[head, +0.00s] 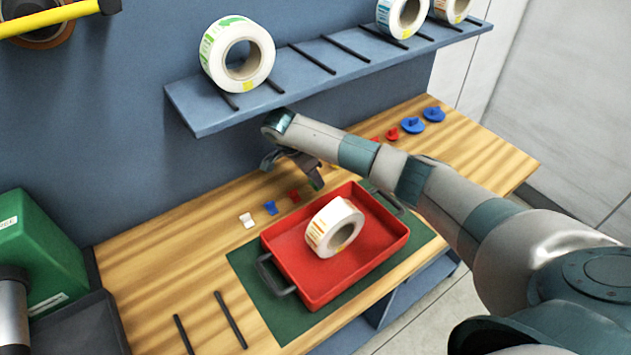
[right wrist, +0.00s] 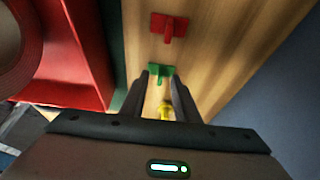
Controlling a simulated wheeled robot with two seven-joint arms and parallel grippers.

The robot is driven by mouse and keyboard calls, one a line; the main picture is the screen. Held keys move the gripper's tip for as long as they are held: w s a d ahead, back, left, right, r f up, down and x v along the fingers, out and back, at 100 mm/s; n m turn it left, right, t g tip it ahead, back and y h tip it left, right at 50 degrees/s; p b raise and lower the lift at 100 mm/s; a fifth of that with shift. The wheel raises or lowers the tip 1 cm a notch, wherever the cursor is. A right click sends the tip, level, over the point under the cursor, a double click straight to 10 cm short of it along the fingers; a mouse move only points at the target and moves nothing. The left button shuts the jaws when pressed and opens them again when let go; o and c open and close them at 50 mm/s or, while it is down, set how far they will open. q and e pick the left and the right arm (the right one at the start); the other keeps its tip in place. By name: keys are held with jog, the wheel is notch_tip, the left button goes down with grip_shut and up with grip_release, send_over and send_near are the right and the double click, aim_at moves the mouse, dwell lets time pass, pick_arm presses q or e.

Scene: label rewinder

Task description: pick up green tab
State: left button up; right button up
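The green tab (right wrist: 160,72) lies on the wooden table, just beyond my right gripper's fingertips in the right wrist view. Only a sliver of it shows in the head view, by the fingers. My right gripper (right wrist: 161,80) is open and points down at the table behind the red tray; it also shows in the head view (head: 314,180). A yellow tab (right wrist: 165,108) shows through the gap between the fingers, and I cannot tell its height relative to them. A red tab (right wrist: 169,26) lies past the green one; it also shows in the head view (head: 294,195). My left gripper is not in view.
A blue tab (head: 270,208) and a white tab (head: 247,220) continue the row. The red tray (head: 285,250) holds a label roll (head: 334,227) close beside the gripper. A blue shelf (head: 200,118) with rolls overhangs the back. Red and blue knobbed discs (head: 434,114) stand at right.

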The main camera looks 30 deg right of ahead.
jog(key=shift+c, duration=0.3)
grip_shut()
jog(key=shift+r, duration=0.15)
